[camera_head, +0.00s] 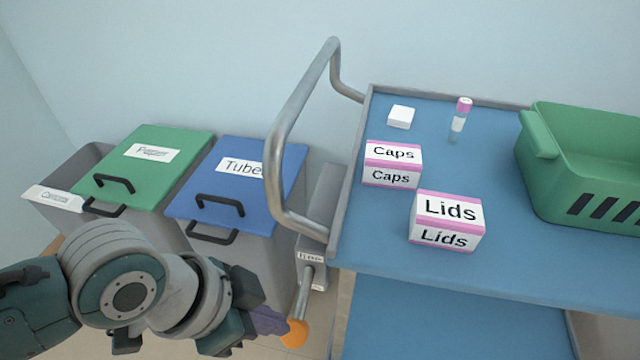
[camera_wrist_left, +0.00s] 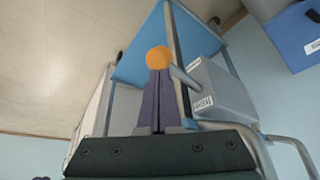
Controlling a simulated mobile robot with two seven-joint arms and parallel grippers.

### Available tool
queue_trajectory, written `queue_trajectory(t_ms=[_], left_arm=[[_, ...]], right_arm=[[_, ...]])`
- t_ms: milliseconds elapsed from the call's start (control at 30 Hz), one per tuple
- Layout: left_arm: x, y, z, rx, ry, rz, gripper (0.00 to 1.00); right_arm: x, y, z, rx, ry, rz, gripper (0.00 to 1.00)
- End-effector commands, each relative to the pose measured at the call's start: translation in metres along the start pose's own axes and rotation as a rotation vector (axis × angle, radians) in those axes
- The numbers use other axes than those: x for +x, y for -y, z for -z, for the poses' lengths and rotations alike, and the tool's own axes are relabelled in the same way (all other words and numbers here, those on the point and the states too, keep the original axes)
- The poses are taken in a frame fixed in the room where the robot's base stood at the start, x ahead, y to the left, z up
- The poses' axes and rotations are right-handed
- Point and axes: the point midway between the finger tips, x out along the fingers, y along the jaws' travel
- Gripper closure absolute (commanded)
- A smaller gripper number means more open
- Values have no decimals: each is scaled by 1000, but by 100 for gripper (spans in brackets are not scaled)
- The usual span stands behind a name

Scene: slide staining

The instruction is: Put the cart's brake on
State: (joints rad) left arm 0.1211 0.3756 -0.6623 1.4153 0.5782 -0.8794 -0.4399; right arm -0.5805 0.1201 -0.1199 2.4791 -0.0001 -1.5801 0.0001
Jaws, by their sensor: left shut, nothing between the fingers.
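The blue-topped cart (camera_head: 375,240) stands at the right with a metal push handle (camera_head: 285,110) at its left end. Below the handle a grey brake box (camera_head: 318,215) carries a small white label, too small to read surely. A metal lever (camera_head: 303,292) slants down from the box to an orange knob (camera_head: 294,333). My left gripper (camera_head: 272,322), with purple fingers, is shut and empty just left of the knob. In the left wrist view the shut fingers (camera_wrist_left: 158,100) point at the orange knob (camera_wrist_left: 158,58); I cannot tell whether they touch. My right gripper is out of view.
A green-lidded Paper bin (camera_head: 150,165) and a blue-lidded Tubes bin (camera_head: 240,185) stand left of the cart, close to my left arm. On the cart are a Caps box (camera_head: 392,165), a Lids box (camera_head: 446,221), a tube (camera_head: 459,118), a white block (camera_head: 401,116) and a green basket (camera_head: 545,150).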

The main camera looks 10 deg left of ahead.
Motion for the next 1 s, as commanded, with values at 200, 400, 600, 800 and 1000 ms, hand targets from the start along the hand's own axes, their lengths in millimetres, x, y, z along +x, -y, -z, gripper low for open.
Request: queue_trajectory(t_ms=[200,400,600,800,1000], left_arm=[[-18,0,-15,-1,1,0,100],[-16,0,-15,0,0,0,100],[-34,0,-14,2,0,1,100],[-74,0,-14,3,2,1,100],[-105,0,-15,2,1,0,100]], right_arm=[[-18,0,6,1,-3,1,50],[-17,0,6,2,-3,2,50],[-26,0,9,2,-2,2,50],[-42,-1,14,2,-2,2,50],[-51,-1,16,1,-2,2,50]])
